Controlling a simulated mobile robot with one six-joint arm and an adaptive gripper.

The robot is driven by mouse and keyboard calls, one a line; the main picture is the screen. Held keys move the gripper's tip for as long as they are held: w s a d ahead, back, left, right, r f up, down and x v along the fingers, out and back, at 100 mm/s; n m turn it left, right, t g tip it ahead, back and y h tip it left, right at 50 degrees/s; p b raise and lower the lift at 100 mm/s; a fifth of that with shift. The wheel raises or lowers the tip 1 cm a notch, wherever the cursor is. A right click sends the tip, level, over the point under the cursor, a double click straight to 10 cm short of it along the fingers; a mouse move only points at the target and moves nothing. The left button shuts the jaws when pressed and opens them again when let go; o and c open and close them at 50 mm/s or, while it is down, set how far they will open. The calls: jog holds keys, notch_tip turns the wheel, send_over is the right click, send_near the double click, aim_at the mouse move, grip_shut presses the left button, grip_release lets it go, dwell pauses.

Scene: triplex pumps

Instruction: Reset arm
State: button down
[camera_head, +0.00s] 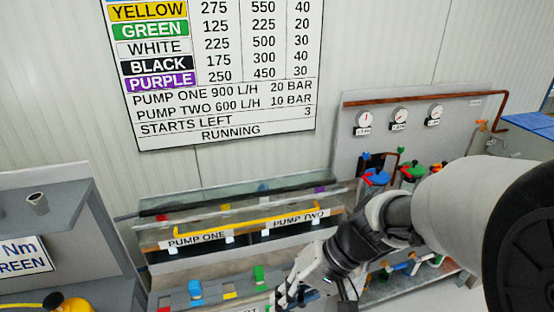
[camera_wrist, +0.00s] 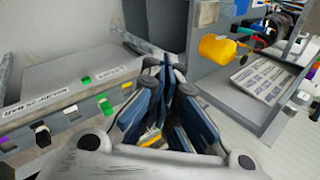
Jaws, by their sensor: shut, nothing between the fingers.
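My gripper (camera_head: 283,294) is at the bottom centre in the head view, with my arm reaching in from the right. It is beside the front of the pump console (camera_head: 200,262), near a green switch (camera_head: 259,274). The gap between gripper and console cannot be judged. In the wrist view my gripper (camera_wrist: 166,72) shows its dark blue finger pads, shut and holding nothing. The console also shows at the left of the wrist view (camera_wrist: 70,75). My arm hides part of the pump bench.
A wall chart (camera_head: 222,120) hangs above the console. A gauge panel (camera_head: 440,115) with a copper pipe and red, green and blue valve handles stands at right. A grey shelf unit (camera_head: 60,215) stands at left. In the wrist view a yellow object (camera_wrist: 217,48) is near shelving.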

jog(key=s+d+r+t+h, duration=0.5)
jog(key=s+d+r+h, duration=0.2)
jog(key=s+d, duration=0.3)
jog(key=d, duration=0.3)
jog(key=shift+s+r, duration=0.3)
jog(key=shift+r, duration=0.05)
dwell(1.3)
